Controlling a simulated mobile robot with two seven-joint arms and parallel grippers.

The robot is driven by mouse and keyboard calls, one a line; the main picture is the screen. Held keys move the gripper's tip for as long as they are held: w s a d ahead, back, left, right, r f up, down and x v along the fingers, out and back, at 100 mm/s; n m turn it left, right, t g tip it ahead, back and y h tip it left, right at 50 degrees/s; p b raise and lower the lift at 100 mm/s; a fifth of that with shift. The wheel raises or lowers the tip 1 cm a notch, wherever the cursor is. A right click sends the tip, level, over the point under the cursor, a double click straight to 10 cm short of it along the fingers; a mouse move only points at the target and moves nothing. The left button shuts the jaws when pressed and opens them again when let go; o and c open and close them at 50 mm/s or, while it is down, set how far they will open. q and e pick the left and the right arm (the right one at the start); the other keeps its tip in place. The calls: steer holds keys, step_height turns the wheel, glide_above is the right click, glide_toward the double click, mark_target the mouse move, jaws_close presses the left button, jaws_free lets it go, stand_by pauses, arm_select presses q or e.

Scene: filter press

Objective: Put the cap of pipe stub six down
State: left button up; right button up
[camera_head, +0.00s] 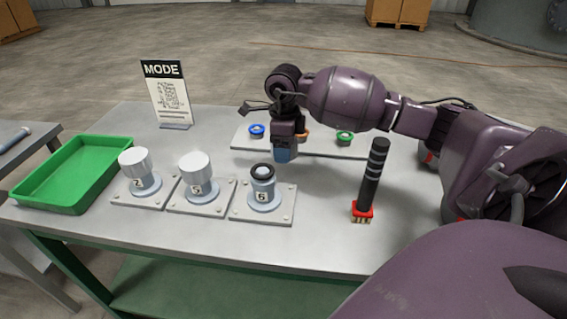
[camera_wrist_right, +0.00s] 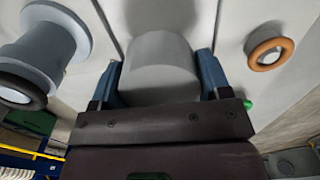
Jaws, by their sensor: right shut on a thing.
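Pipe stub six (camera_head: 263,190) stands uncapped on its square plate, with a black ring around its open top; a stub with a black ring also shows at the left of the right wrist view (camera_wrist_right: 42,55). My right gripper (camera_head: 285,154) is behind stub six in the head view, pointing down. In the right wrist view its blue fingers are shut on a grey cylindrical cap (camera_wrist_right: 160,66). In the head view the cap is hidden behind the fingers. I cannot tell whether the cap touches the table. My left gripper is not in view.
Two capped stubs (camera_head: 195,176) (camera_head: 139,172) stand left of stub six. A green tray (camera_head: 74,205) is at far left. A low plate behind carries blue (camera_head: 257,131), orange (camera_wrist_right: 270,52) and green (camera_head: 345,138) rings. A black-handled brush (camera_head: 372,180) stands right. A MODE sign (camera_head: 165,95) stands behind.

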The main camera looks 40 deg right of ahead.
mark_target(284, 171)
step_height(284, 171, down, 6)
steer(key=shift+r+b, duration=0.25)
steer(key=shift+b, duration=0.1)
steer(key=shift+f, duration=0.1)
steer(key=shift+f, duration=0.1)
steer(key=o, duration=0.9)
steer(key=shift+c, duration=0.2)
